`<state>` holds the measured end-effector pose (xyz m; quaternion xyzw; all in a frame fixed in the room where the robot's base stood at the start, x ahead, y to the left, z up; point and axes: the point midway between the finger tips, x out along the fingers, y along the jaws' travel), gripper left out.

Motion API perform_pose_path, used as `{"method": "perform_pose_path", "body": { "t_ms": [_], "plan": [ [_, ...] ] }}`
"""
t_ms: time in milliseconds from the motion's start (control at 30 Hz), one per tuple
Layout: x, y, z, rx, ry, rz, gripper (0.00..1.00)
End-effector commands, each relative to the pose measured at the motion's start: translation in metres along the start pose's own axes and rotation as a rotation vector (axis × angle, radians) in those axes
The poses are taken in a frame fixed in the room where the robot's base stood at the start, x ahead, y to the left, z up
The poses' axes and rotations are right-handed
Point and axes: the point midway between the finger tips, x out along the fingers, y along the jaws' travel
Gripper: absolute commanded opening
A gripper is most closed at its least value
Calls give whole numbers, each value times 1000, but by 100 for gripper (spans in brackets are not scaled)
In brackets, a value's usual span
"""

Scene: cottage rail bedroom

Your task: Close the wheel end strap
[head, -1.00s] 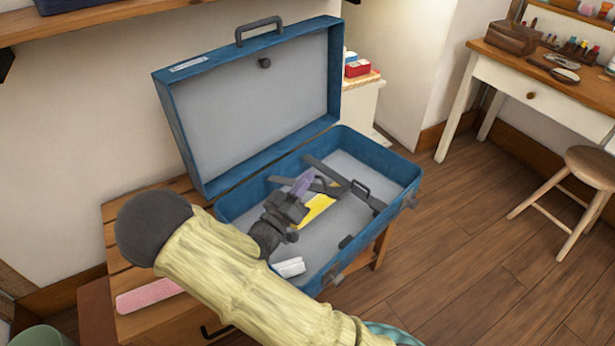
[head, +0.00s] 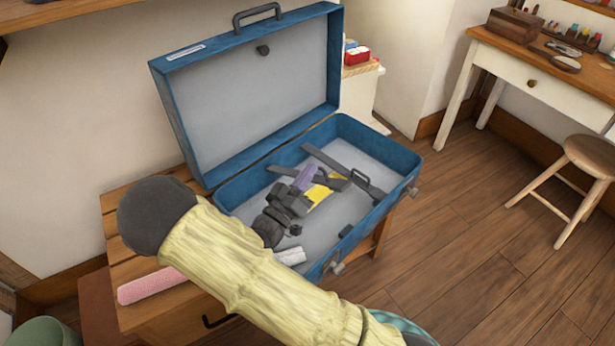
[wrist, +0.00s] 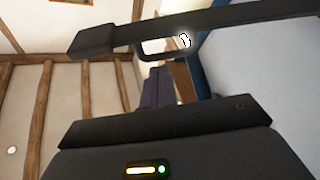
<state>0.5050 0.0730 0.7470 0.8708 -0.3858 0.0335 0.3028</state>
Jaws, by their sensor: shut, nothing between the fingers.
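The blue suitcase (head: 228,204) lies open with its lid up. Inside its tray, a dark strap (head: 328,157) runs diagonally over the pale lining, with a dark loop (head: 361,179) on it. A short dark block (head: 346,231) sits at the near wall. Which strap is the wheel end one, I cannot tell. My gripper (head: 306,174) is down in the tray, shut and empty, left of the loop. Its purple fingers (wrist: 154,88) also show in the wrist view. There, a dark bar (wrist: 225,22) with a loop (wrist: 165,46) crosses above the fingers. I cannot tell whether they touch it.
A yellow item (head: 318,196) and a white item (head: 291,256) lie in the tray. A desk (head: 550,80) and stool (head: 590,155) stand right, with free floor between.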

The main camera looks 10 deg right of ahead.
Motion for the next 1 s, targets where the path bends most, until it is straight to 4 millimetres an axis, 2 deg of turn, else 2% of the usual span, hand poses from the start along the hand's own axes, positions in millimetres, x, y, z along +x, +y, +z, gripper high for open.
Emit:
{"method": "perform_pose_path", "body": {
  "t_ms": [33,200,400,767,933,1000],
  "plan": [
    [4,6,-10,4,-1,1,0],
    [13,23,-38,4,-1,0,0],
    [22,37,-60,1,0,-1,0],
    [23,40,-65,-1,0,-1,0],
    [23,40,-64,-1,-1,-1,31],
    [23,40,-64,0,-1,-3,31]
  ]
}}
